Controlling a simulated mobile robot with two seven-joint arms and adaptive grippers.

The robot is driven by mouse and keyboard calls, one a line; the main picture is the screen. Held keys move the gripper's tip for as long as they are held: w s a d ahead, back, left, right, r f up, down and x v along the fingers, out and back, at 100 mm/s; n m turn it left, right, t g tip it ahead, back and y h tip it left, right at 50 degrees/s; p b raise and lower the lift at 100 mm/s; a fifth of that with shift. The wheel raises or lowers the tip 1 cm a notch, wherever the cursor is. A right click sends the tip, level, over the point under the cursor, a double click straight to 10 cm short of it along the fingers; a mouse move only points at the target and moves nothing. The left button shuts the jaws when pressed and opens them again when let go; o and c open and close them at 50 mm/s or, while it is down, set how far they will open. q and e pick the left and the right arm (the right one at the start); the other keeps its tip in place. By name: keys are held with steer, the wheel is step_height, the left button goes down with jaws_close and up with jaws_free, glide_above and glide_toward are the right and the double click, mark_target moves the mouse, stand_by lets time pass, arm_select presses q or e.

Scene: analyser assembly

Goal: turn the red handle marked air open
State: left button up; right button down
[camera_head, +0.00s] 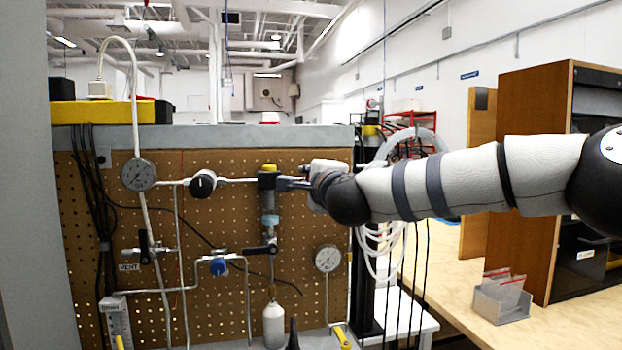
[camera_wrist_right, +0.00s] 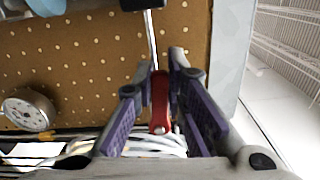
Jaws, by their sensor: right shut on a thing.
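The red handle (camera_wrist_right: 160,102) shows in the right wrist view between the two purple-padded fingers of my right gripper (camera_wrist_right: 161,68). The gripper is shut on it. A thin metal tube runs up the pegboard from the handle's far end. In the head view my right gripper (camera_head: 300,183) is at the right part of the pegboard, beside a black valve body with a yellow top (camera_head: 268,180). The red handle is hidden there behind the gripper and wrist. I cannot read an air marking. My left gripper is not in view.
The brown pegboard (camera_head: 230,235) carries a dial gauge at upper left (camera_head: 138,174), another at lower right (camera_head: 327,259), thin tubing, a blue knob (camera_head: 218,266) and black-handled valves. Black cables hang at its left. A wooden bench (camera_head: 465,295) with a small bin stands at right.

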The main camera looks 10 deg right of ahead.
steer(key=c, duration=1.6)
jaws_free()
steer(key=s, duration=1.2)
steer(key=shift+d, duration=0.2)
